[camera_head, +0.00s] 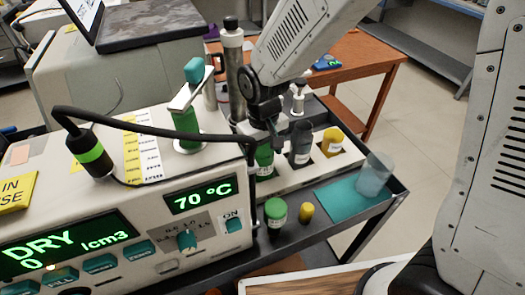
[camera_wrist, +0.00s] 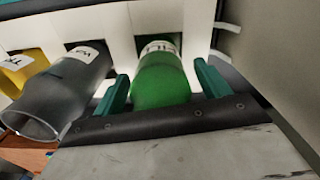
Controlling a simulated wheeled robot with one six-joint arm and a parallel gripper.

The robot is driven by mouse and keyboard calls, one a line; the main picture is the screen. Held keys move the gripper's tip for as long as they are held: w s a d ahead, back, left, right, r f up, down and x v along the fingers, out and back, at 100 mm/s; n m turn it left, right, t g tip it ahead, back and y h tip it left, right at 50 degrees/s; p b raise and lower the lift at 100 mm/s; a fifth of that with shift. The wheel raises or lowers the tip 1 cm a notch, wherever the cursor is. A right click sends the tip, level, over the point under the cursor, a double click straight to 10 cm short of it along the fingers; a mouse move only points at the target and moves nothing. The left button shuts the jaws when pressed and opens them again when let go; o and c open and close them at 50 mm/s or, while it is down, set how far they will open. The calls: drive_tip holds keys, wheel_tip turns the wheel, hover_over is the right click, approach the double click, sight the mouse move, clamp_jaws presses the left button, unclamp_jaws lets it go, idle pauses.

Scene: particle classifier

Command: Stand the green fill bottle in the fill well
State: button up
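The green fill bottle (camera_head: 264,160) stands in the left well of a white rack (camera_head: 310,176), below my gripper (camera_head: 268,128). In the wrist view the green bottle (camera_wrist: 162,82), with a white label partly reading "FILL", lies between my two teal fingers (camera_wrist: 164,88). A narrow gap shows on each side of it, so the fingers look open around it, not closed on it. The bottle's lower end is hidden in the well.
A grey bottle (camera_head: 300,143) and a yellow one (camera_head: 332,142) stand in the rack's other wells. A green-capped bottle (camera_head: 275,214), a small yellow cylinder (camera_head: 306,212) and a clear cup (camera_head: 373,176) stand in front. The measuring machine (camera_head: 150,215) is at left.

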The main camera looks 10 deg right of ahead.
wheel_tip(320, 180, up, 12)
drive_tip(key=shift+f, duration=0.15)
drive_tip(key=shift+r, duration=0.3)
drive_tip(key=shift+d+r, duration=0.15)
drive_tip(key=shift+d, duration=0.1)
drive_tip(key=s+d+r+m, duration=0.1)
drive_tip(key=s+d+r, duration=0.25)
drive_tip(key=d, duration=0.35)
drive_tip(key=s+d+r+m, duration=0.2)
drive_tip(key=s+d+r, duration=0.1)
drive_tip(key=s+d, duration=0.25)
drive_tip(key=s+d+m+t, duration=0.1)
drive_tip(key=s+d+m, duration=0.1)
drive_tip(key=s+d, duration=0.5)
drive_tip(key=s, duration=0.3)
drive_tip(key=shift+s+d+r, duration=0.2)
drive_tip(key=shift+s+d, duration=0.1)
drive_tip(key=shift+d, duration=0.05)
